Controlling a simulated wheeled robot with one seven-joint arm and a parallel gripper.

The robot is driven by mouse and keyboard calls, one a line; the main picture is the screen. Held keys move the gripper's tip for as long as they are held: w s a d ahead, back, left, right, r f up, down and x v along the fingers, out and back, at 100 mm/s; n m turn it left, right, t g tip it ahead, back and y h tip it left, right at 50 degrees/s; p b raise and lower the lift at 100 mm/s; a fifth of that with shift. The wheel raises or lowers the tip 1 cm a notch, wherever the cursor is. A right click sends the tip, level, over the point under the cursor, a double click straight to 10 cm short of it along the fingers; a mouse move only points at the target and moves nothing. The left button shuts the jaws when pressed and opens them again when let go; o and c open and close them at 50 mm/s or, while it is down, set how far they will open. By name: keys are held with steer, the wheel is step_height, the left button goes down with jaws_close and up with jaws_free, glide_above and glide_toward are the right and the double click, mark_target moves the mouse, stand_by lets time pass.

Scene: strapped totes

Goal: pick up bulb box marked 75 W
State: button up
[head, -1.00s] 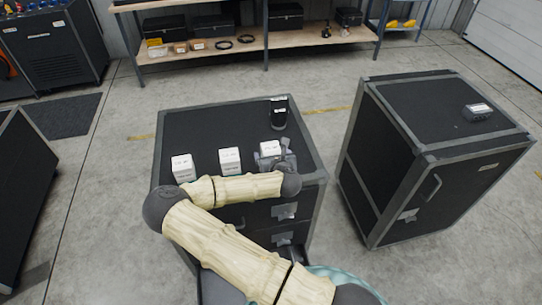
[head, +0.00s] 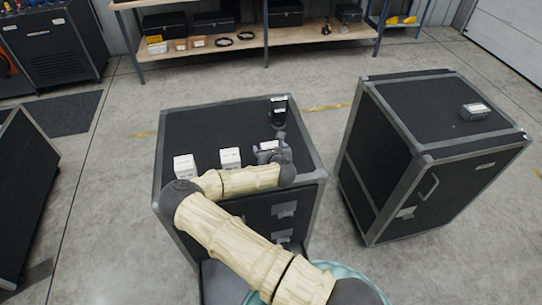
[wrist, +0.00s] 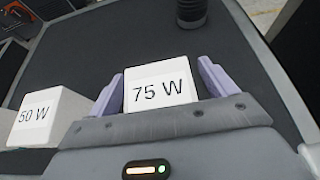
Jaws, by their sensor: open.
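The white bulb box marked 75 W (wrist: 160,88) stands on the black top of a cabinet (head: 215,118). In the wrist view it sits between the two open fingers of my gripper (wrist: 160,88), with its label facing the camera. A small gap shows at its sides near the fingers. In the head view my gripper (head: 273,150) is over the right-hand box, which it mostly hides. A second white box marked 50 W (wrist: 40,115) stands to the left, outside the left finger.
Two more white boxes stand to the left on the cabinet top, at the middle (head: 230,158) and left (head: 184,166). A dark cylindrical item (head: 279,112) stands behind my gripper. A second black cabinet (head: 440,130) stands to the right, with a grey device (head: 475,111) on top.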

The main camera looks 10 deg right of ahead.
steer(key=c, duration=1.1)
step_height(320, 180, up, 10)
steer(key=shift+r+b, duration=0.1)
steer(key=shift+b, duration=1.1)
